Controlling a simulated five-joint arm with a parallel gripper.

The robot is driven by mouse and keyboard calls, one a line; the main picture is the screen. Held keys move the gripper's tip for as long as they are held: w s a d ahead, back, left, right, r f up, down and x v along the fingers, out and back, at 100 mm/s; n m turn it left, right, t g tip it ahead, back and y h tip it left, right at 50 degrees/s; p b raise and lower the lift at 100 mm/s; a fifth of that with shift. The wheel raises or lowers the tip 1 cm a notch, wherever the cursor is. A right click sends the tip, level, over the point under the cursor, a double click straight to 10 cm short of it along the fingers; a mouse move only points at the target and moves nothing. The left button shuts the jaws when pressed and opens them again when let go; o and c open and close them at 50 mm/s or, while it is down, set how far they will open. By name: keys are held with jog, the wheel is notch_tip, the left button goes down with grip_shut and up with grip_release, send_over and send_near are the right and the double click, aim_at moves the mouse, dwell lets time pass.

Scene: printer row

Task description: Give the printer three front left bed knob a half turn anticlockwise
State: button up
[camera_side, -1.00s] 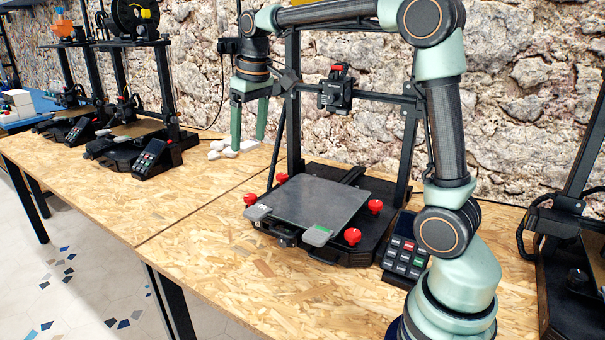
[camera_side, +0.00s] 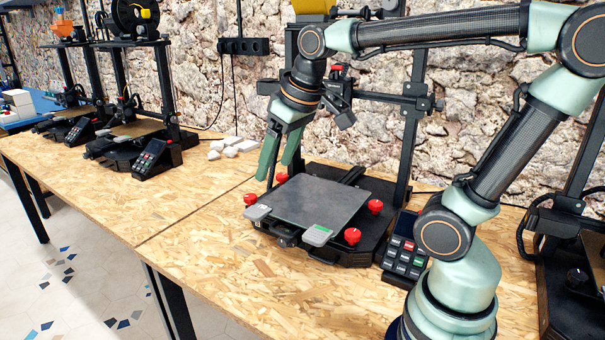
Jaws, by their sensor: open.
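The nearest full printer (camera_side: 335,258), which I take to be printer three, has a grey bed plate (camera_side: 308,200) with red knobs at its corners. The front left bed knob (camera_side: 250,199) is red and shows at the bed's left front corner, clear of my gripper. The back left knob (camera_side: 281,178) is just below my fingertips. My gripper (camera_side: 273,170) is open and empty, its two green fingers pointing down and tilted, over the left rear side of the bed. Whether the fingertips touch anything is not clear.
The front right knob (camera_side: 352,236) and back right knob (camera_side: 375,206) stand on the bed's right side. A keypad (camera_side: 405,248) stands right of the printer. The frame and print head (camera_side: 340,72) rise behind. White blocks (camera_side: 232,147) lie left of it; the tabletop in front is clear.

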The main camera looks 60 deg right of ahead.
jog(key=shift+s+a+f+t, duration=0.15)
jog(key=shift+s+a+f, duration=0.1)
jog(key=shift+s+f, duration=0.35)
jog(key=shift+s+a+f+t, duration=0.15)
jog(key=shift+s+a+f, duration=0.1)
jog(key=shift+s, duration=0.5)
jog(key=m+g+h, duration=0.1)
jog(key=m, duration=0.4)
send_over(249, 196)
jog(key=s+a, duration=0.2)
jog(key=s, duration=0.3)
notch_tip(249, 196, down, 6)
jog(key=x, duration=1.1)
jog(key=shift+d+f, duration=0.15)
jog(key=shift+d, duration=0.2)
grip_shut()
jog(key=shift+n, duration=0.4)
